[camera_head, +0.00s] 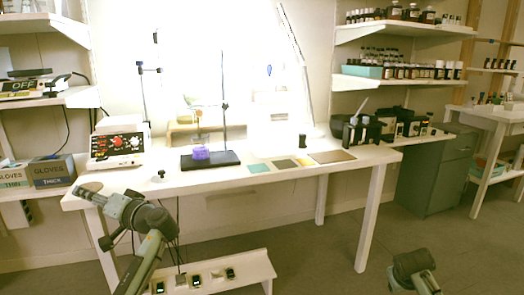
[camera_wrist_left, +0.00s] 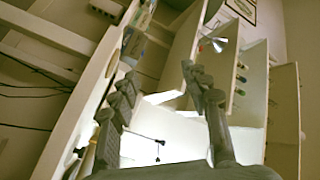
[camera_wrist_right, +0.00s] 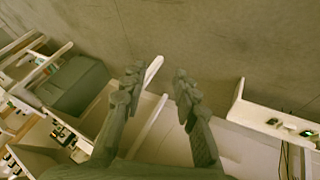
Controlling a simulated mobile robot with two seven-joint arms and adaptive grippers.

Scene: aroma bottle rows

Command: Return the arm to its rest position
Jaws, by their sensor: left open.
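My left arm (camera_head: 152,225) comes in from the lower left in the head view. Its gripper (camera_head: 82,191) points left at the table's front left corner, and I cannot tell whether it touches the table. In the left wrist view the left gripper (camera_wrist_left: 158,72) has its fingers apart with nothing between them. My right arm (camera_head: 412,272) shows only partly at the bottom right of the head view, low over the floor.
The white table (camera_head: 222,180) holds a control box (camera_head: 118,143), a stand with a purple vessel (camera_head: 201,153) and flat colored squares. Glove boxes (camera_head: 52,171) sit at left. Bottle shelves (camera_head: 400,82) hang at right. Floor at right is clear.

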